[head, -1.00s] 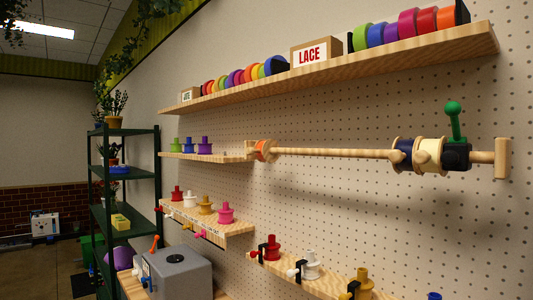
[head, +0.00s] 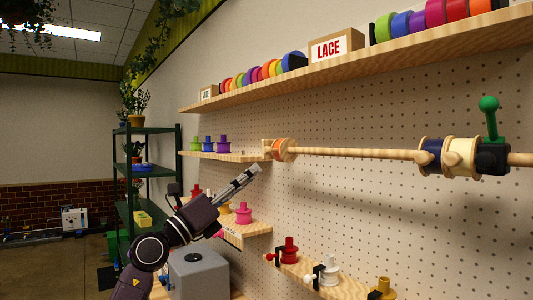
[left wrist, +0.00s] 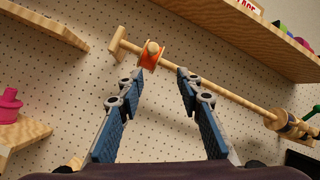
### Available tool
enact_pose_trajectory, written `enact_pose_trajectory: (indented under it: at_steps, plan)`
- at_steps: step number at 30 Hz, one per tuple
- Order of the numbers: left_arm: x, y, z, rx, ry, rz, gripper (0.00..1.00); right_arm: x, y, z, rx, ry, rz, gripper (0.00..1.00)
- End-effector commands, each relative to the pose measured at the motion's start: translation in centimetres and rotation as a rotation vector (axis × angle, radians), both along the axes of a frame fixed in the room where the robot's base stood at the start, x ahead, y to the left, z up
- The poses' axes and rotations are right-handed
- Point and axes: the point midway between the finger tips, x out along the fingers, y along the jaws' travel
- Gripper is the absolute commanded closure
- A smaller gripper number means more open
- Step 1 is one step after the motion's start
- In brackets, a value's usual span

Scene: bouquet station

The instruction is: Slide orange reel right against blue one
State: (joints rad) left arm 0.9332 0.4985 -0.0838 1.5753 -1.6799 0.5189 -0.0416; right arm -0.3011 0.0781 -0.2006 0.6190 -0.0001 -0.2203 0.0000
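The orange reel (head: 281,149) sits at the left end of a horizontal wooden rod (head: 355,154). It also shows in the left wrist view (left wrist: 151,60), just beyond and between the fingertips. The dark blue reel (head: 432,156) is far to the right on the same rod, beside a cream reel (head: 460,157). Bare rod lies between orange and blue. My left gripper (head: 254,170) is below and left of the orange reel, pointing up toward it. In the left wrist view its fingers (left wrist: 161,75) are spread with nothing between them. My right gripper is not in view.
A black clamp with a green knob (head: 489,105) is at the right of the cream reel. A shelf with colored rolls and a LACE box (head: 336,47) runs above. Small shelves with spools (head: 243,213) are below. The pegboard (head: 340,200) is close behind.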

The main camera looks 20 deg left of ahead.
Motion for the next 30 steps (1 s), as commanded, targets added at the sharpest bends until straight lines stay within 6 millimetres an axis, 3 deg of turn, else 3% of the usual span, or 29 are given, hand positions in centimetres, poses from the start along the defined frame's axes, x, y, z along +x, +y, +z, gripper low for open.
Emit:
enact_pose_trajectory:
  at_steps: [1,3,8,21,30]
  plan:
    - [0.1,0.6,1.4,0.068,-0.006,0.033,0.67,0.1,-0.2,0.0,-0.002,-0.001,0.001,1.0]
    - [0.4,1.3,2.3,0.139,0.0,0.069,0.67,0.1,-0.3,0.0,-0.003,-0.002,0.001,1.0]
    - [0.8,2.1,3.2,0.212,0.012,0.112,0.67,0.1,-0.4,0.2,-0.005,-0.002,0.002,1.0]
    - [5.7,-0.9,5.6,0.213,0.014,0.11,0.67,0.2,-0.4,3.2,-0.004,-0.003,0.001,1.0]
    - [6.9,-1.6,5.9,0.215,0.012,0.112,0.67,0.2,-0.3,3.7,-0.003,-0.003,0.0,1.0]
